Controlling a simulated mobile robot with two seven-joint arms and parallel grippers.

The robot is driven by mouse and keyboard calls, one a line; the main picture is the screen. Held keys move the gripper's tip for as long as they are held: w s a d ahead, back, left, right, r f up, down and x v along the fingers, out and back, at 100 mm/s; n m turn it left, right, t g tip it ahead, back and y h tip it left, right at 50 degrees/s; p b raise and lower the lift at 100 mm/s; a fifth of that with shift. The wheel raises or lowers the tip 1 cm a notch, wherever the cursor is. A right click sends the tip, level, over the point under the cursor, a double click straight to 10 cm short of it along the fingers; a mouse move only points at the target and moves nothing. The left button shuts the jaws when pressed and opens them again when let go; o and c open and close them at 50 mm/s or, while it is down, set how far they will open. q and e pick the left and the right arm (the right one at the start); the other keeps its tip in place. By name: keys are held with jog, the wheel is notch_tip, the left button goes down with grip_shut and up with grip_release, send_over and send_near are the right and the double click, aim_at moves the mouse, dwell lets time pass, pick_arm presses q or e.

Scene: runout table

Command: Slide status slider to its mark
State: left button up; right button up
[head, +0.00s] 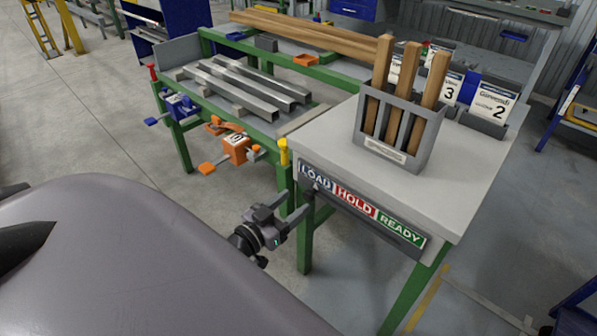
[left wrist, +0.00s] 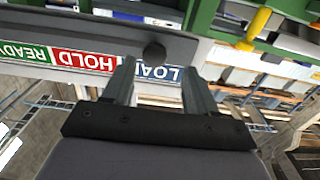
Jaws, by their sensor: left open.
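The status slider's panel (head: 362,205) is on the front edge of the grey table, with blue LOAD, red HOLD and green READY labels from left to right. A dark rail runs along it. In the left wrist view the labels are upside down, and the slider's round dark knob (left wrist: 154,51) sits by the LOAD label (left wrist: 160,72). My left gripper (head: 291,204) is in front of the LOAD end. Its open fingers (left wrist: 158,66) point at the rail, one each side of the knob in the picture. Contact cannot be told. My right gripper is not in view.
A grey holder (head: 376,153) with wooden bars stands on the table (head: 467,165). Numbered cards (head: 494,104) stand behind it. Metal bars (head: 240,88) lie on the green-framed rack at left.

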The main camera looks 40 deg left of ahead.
pick_arm(q)
jog(key=shift+s+a, duration=0.1)
jog(key=shift+s, duration=1.55)
jog(key=s+d+f+m+g+p, duration=0.1)
jog(key=s+d+f+g+p, duration=0.1)
jog(key=s+d, duration=0.3)
jog(key=s+d+f+m+g+h+p, duration=0.1)
jog(key=s+d+g+p, duration=0.3)
jog(key=d, duration=0.7)
jog(key=shift+s+f+g+h, duration=0.3)
jog(key=shift+s+f+g, duration=0.05)
jog(key=shift+s+g, duration=0.45)
